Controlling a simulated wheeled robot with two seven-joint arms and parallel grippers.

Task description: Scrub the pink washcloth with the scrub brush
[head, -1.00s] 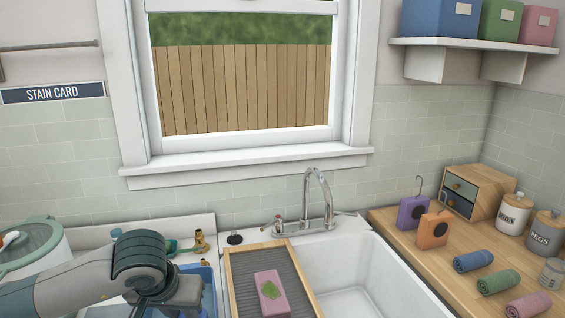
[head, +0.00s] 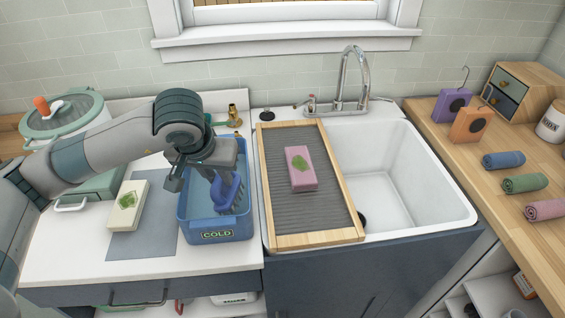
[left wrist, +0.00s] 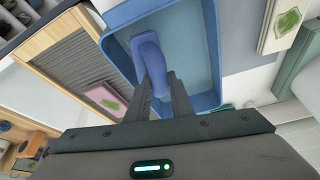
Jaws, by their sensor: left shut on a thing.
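The pink washcloth (head: 301,176), folded flat with a green stain on top, lies on the wood-framed washboard (head: 295,241) beside the sink basin. It also shows in the left wrist view (left wrist: 97,94). My left gripper (head: 212,172) is over the blue tub labelled COLD (head: 240,229), left of the washboard. Whether the brush touches the tub or water is unclear. My right gripper is out of view.
A cream cloth with a green stain (head: 127,207) lies on a grey mat (head: 152,241) left of the tub. The faucet (head: 352,75) stands behind the empty white basin (head: 390,185). Rolled towels (head: 525,183) lie on the wooden counter at right.

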